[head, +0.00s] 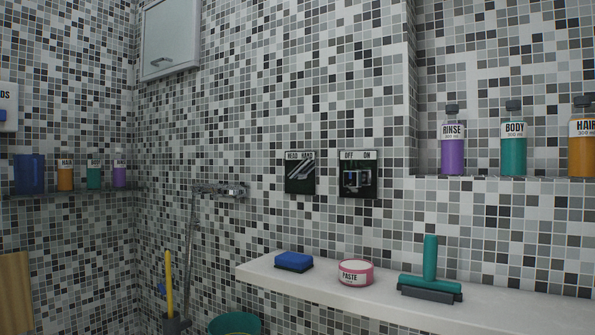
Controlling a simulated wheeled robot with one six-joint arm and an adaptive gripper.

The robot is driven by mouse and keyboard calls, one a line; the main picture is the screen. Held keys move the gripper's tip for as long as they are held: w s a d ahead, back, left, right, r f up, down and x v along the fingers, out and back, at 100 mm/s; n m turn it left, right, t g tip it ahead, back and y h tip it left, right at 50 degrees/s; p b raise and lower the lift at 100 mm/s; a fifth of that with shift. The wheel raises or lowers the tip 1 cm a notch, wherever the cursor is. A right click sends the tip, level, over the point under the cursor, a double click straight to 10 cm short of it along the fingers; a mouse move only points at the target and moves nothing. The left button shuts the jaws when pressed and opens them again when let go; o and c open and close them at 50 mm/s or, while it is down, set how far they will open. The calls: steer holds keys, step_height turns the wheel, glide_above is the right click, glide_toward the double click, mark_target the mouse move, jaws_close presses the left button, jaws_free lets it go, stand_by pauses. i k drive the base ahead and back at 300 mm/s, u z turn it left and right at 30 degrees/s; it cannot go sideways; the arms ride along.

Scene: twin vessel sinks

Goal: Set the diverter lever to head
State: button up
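The diverter plate (300,174) is a dark square on the mosaic wall, labelled HEAD on the left and HAND on the right. Its diverter lever (302,172) shows as light grey slanted shapes on the plate; I cannot tell clearly which label it points to. To its right is a second dark plate (358,177), labelled OFF and ON, with a metallic handle. My gripper is not in this view.
A white ledge (390,297) below the plates carries a blue sponge (294,261), a pink PASTE tin (355,272) and a teal squeegee (430,270). A metal wall fitting (222,190) with a hose is left of the plates. Bottles, including RINSE (453,150), stand in the right niche.

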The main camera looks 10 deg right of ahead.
mark_target(295, 175)
steer(key=u, duration=0.95)
steer(key=i, duration=0.55)
steer(key=z, duration=0.55)
